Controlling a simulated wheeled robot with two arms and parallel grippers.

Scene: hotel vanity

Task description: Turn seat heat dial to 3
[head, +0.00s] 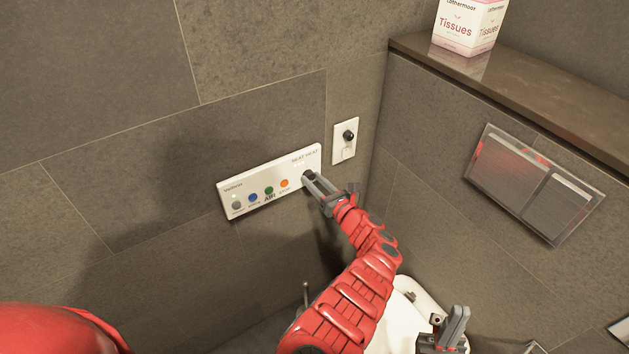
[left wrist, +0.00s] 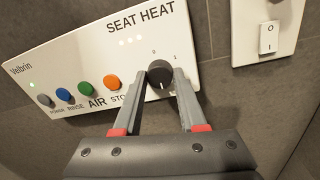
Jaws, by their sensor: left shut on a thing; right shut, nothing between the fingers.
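The seat heat dial (left wrist: 160,72) is a round black knob at the right end of the white control panel (left wrist: 60,52), under the words SEAT HEAT. A pale mark shows on its lower part, and small digits stand above it, too small to read surely. In the head view the dial (head: 307,175) is partly hidden by my left gripper (head: 313,184). That gripper is shut on the dial, with one finger on each side of it. My right gripper (head: 452,328) is shut and empty at the bottom right, away from the panel.
Grey, blue, green and orange buttons (head: 284,184) line the panel left of the dial. A switch plate (head: 345,141) is to its right. A white toilet (head: 415,305) is below. A flush plate (head: 533,184) and a shelf (head: 420,44) with a tissue box (head: 467,26) are at right.

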